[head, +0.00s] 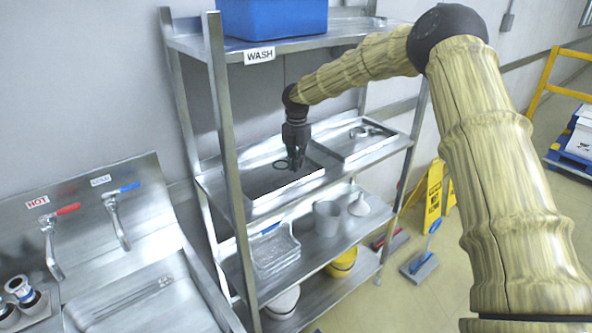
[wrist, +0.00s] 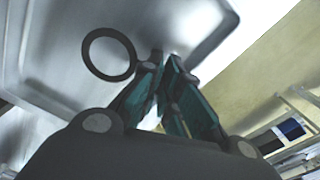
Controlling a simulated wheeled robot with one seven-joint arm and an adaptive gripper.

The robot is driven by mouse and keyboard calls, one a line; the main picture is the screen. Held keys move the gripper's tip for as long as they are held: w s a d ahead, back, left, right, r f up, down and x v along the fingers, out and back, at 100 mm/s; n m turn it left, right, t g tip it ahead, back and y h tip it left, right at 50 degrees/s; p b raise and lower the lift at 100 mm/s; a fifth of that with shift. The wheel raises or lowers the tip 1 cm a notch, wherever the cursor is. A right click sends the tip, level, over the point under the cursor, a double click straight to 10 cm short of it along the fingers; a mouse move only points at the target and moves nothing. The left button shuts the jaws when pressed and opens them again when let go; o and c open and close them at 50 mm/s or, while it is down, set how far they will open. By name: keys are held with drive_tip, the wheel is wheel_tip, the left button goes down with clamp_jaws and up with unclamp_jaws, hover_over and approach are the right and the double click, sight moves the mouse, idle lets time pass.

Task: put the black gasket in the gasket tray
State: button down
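The black gasket (head: 281,164) is a thin dark ring at the left tray, just left of my gripper. The wrist view shows it whole (wrist: 109,54), flat against the grey tray, outside the left finger. The left tray (head: 262,204) is a shallow metal tray on the middle shelf. No label on it can be read. My gripper (head: 296,164) points down over this tray, its fingertips (wrist: 163,60) apart by a narrow gap with nothing seen between them. Whether the left fingertip touches the ring cannot be told.
A second metal tray (head: 377,149) with small metal parts stands right of the first. An upper shelf (head: 290,47) carrying a blue bin (head: 272,18) is above, and shelf posts (head: 226,130) stand left. A wire basket (head: 275,252) and a grey beaker (head: 327,218) are below.

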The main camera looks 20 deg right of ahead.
wheel_tip(320, 180, down, 3)
drive_tip(key=shift+w+p, duration=0.1)
drive_tip(key=shift+p, duration=0.95)
drive_tip(key=shift+f, duration=0.3)
drive_tip(key=shift+f, duration=0.15)
drive_tip(key=c, duration=1.9)
unclamp_jaws()
drive_tip(key=shift+r+b, duration=1.75)
drive_tip(key=shift+r, duration=2.15)
